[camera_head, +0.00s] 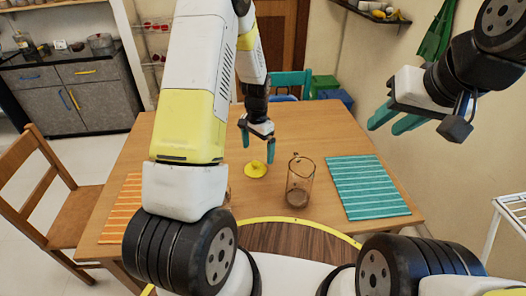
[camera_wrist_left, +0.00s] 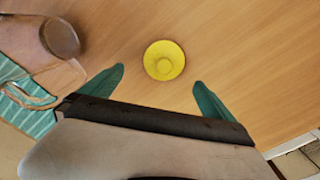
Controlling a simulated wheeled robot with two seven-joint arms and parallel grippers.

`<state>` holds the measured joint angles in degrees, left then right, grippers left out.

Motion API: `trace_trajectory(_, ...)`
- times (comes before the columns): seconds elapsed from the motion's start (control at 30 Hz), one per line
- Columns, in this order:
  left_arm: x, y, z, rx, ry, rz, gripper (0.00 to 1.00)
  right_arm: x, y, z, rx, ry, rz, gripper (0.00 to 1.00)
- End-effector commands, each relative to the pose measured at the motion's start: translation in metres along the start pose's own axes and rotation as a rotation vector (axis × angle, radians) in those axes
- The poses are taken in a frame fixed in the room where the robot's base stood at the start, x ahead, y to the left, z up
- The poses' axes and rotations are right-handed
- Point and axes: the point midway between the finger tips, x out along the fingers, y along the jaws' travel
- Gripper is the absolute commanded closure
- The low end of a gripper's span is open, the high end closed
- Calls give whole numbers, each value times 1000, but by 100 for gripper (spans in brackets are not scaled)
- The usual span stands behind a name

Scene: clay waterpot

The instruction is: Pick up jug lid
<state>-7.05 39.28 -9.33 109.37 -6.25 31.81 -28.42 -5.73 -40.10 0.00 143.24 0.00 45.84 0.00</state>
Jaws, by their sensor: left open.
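The yellow round jug lid (camera_head: 256,169) with a raised knob lies on the wooden table, left of the clear glass jug (camera_head: 300,182). My left gripper (camera_head: 258,154) is open and empty, pointing down above the lid. In the left wrist view the lid (camera_wrist_left: 164,60) shows between and just beyond the two teal fingertips (camera_wrist_left: 160,77), touching neither. The jug stands upright, and part of it shows at that view's upper left (camera_wrist_left: 60,38). My right gripper (camera_head: 384,128) is raised at the upper right, empty, its teal fingers apart.
A teal striped mat (camera_head: 367,187) lies right of the jug and an orange striped mat (camera_head: 120,210) at the table's left. A wooden chair (camera_head: 62,200) stands at the left. The table (camera_head: 310,120) is clear behind the jug. My left arm hides part of the table.

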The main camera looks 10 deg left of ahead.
Motion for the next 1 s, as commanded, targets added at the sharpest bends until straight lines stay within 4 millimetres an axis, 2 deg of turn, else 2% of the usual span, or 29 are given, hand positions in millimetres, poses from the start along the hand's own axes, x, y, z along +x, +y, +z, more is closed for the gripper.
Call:
trace_trajectory(0.5, 66, -8, 7, -1, -2, 1, 0, 0, 0, 0, 0, 0, 0, 65)
trace_trajectory(0.63, 74, -8, 6, -2, 0, 0, 0, 0, 0, 0, 0, 0, 0, 65)
trace_trajectory(0.83, 74, -8, 6, -2, 0, 0, 0, 0, 0, 0, 0, 0, 0, 65)
trace_trajectory(0.87, 74, -8, 6, -2, 0, 0, 4, 0, 0, 0, 0, 0, 0, 65)
trace_trajectory(1.0, 74, -8, 6, -1, 0, 0, 31, 0, 0, 0, 0, 0, 0, 65)
